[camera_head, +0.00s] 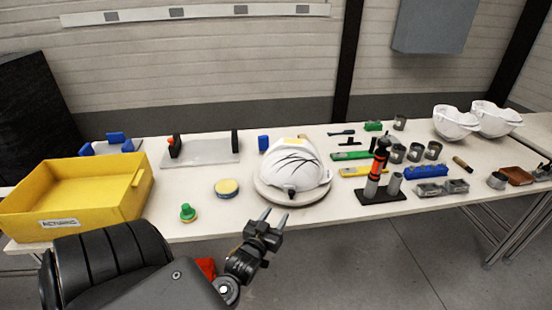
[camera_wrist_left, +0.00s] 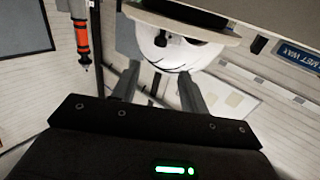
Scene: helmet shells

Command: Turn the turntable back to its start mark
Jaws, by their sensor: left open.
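The turntable (camera_head: 262,193) is a pale round disc near the front edge of the table. A white helmet shell (camera_head: 307,172) with dark curved lines and a yellow patch sits on it. In the left wrist view the turntable (camera_wrist_left: 205,30) and shell (camera_wrist_left: 178,58) appear inverted, beyond the fingers. My left gripper (camera_head: 276,214) is open and empty, just in front of the turntable's near edge, with its fingers pointing up toward it. In the left wrist view its fingers (camera_wrist_left: 158,75) stand apart. I cannot make out a start mark. My right gripper is not in view.
A yellow bin (camera_head: 132,200) stands at the left. A green-topped knob (camera_head: 187,212) and round tin (camera_head: 227,188) lie left of the turntable. A dark stand with an orange-banded tool (camera_head: 378,170) stands to its right. More white shells (camera_head: 455,122) sit at the back right.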

